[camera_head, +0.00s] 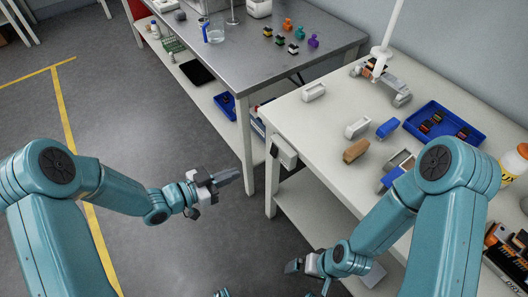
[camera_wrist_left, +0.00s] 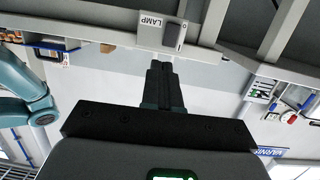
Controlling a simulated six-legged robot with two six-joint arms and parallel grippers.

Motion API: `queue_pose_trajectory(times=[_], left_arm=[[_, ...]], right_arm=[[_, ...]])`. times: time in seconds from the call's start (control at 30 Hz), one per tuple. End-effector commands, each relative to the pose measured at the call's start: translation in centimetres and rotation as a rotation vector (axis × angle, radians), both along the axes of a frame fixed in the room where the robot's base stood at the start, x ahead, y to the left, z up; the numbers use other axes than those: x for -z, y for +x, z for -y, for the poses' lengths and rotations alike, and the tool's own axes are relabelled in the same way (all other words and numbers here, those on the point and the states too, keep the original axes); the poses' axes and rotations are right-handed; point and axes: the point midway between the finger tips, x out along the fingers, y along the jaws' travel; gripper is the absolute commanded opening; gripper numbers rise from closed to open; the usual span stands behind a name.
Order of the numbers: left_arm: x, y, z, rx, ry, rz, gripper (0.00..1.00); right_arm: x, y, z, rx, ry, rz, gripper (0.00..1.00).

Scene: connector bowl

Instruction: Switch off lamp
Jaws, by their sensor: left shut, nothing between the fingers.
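A white switch box (camera_head: 284,151) is fixed to the near corner edge of the right-hand table. In the left wrist view the box (camera_wrist_left: 150,34) reads LAMP, upside down, and carries a dark rocker (camera_wrist_left: 173,35). My left gripper (camera_head: 231,174) is shut and empty, to the left of the box and apart from it in the head view. In the left wrist view its fingertips (camera_wrist_left: 161,68) point at the box. My right gripper (camera_head: 292,266) is low beside the right-hand table; its fingers are too unclear to judge. No lamp head is visible.
The white table (camera_head: 320,135) holds connector housings, a blue tray (camera_head: 447,112) and a white pole (camera_head: 392,28) on a base. A grey metal table (camera_head: 235,62) stands behind, with its leg (camera_head: 245,150) near my left gripper. Floor on the left is clear.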

Motion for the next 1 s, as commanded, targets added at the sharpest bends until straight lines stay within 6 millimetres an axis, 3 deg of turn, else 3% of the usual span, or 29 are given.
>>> queue_pose_trajectory(times=[0.17,0.6,0.77,1.0], left_arm=[[1.3,0.0,-1.3,-0.026,0.006,0.007,0.0],[1.3,-0.3,-1.4,-0.033,0.007,0.006,0.0],[1.6,0.8,0.1,-0.03,0.006,0.007,0.0],[2.6,4.0,4.3,-0.029,0.006,0.005,0.0]], right_arm=[[1.4,0.0,0.0,0.0,0.0,0.0,1.0],[1.4,0.0,0.0,0.0,0.0,0.0,1.0],[1.2,0.0,0.0,0.0,0.0,0.0,1.0],[0.8,0.0,0.0,0.0,0.0,0.0,1.0]])
